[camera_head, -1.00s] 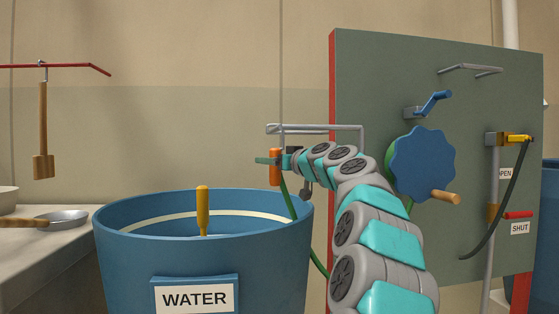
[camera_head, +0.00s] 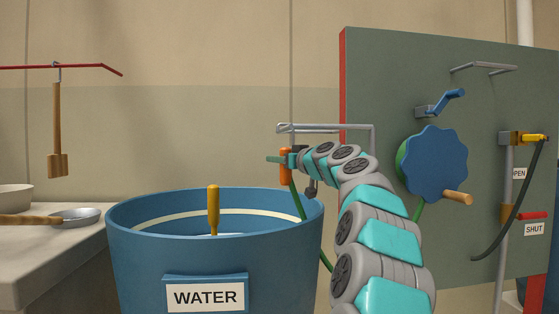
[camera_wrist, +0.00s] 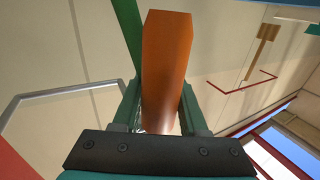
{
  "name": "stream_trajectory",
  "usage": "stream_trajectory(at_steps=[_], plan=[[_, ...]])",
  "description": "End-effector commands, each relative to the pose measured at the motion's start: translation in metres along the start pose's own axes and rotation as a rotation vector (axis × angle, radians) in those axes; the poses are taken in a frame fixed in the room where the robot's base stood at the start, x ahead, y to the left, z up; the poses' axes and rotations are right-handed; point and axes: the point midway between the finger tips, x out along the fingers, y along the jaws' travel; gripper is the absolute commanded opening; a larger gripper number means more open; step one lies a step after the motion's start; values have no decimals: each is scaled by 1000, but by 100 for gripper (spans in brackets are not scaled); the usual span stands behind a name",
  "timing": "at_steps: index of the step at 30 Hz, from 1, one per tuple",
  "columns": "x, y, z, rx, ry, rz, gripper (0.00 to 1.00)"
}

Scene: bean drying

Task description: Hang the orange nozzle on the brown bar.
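The orange nozzle (camera_head: 286,166) is upright in my gripper (camera_head: 281,160), above the far right rim of the blue water tub. In the wrist view the nozzle (camera_wrist: 166,70) stands between the two teal fingers (camera_wrist: 160,108), which close on its sides. No bar that looks clearly brown is in view. A grey rail frame (camera_head: 325,127) projects left from the green panel, just above and behind my gripper; I cannot tell whether they touch.
The blue tub (camera_head: 140,250) holds a yellow-handled tool (camera_head: 213,205). A red bar (camera_head: 100,68) with a hanging wooden paddle (camera_head: 57,130) is at left, above a counter (camera_head: 40,255) with pans. The green panel (camera_head: 400,90) carries a blue wheel (camera_head: 434,163) and levers.

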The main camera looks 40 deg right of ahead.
Motion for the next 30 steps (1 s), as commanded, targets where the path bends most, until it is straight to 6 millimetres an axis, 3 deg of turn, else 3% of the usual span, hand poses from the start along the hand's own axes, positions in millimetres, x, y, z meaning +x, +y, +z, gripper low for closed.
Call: stream_trajectory(at_steps=[1, 8, 19, 30], plan=[[0, 0, 0, 0, 0, 0, 25], [0, 0, 0, 0, -1, 0, 0], [0, 0, -2, 0, 0, 0, 0], [0, 0, -19, -1, 0, 1, 0]])
